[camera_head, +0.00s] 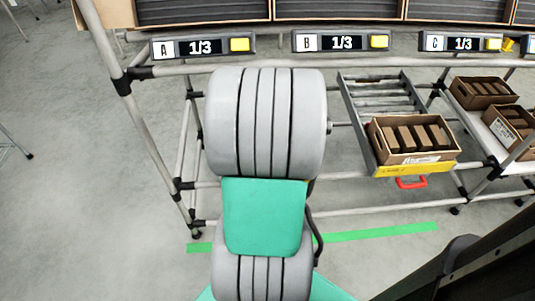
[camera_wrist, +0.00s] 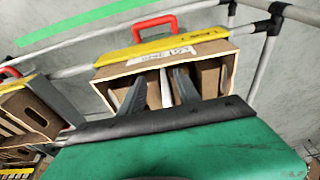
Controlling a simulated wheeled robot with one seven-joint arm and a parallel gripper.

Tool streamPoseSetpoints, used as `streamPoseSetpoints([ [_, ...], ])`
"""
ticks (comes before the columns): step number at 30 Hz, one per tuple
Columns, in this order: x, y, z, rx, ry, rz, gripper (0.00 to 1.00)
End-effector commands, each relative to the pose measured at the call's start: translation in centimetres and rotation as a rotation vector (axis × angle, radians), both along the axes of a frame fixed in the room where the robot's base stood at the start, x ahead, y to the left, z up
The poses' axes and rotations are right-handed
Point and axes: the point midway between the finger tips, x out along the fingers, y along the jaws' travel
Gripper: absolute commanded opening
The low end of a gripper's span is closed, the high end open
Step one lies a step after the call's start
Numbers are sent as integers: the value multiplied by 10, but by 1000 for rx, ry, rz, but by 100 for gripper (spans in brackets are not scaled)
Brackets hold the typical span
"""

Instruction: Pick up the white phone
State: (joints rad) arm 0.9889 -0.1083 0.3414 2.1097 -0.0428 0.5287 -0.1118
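My gripper (camera_wrist: 160,92) shows in the wrist view with its two dark fingers apart, reaching into a brown carton (camera_wrist: 218,52). A thin white upright thing, which looks like the edge of the white phone (camera_wrist: 166,89), stands in this carton between the fingers. A gap shows on each side of it, so I do not see the fingers touching it. Its lower part is hidden by the dark gripper body. In the head view my own arm covers the gripper, and I cannot make out the phone there.
A second carton (camera_wrist: 32,112) stands to the left in the wrist view. In the head view a carton of brown pieces (camera_head: 415,155) sits on the rack at right, above a red handle (camera_head: 411,183). Rack tubes (camera_head: 375,209) run close by.

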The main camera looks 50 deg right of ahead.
Motion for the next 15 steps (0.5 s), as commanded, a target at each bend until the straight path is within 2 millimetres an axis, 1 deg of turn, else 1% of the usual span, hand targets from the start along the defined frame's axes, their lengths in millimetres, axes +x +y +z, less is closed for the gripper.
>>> streamPoseSetpoints([
  [1, 9, -10, -4, 1, 2, 1, 39],
  [6, 37, -42, -3, 1, 1, 1, 39],
  [9, 49, -55, -2, 2, 1, 0, 39],
  [13, 56, -62, -3, 2, 1, 0, 39],
  [15, 57, -64, -11, 4, 2, 0, 39],
])
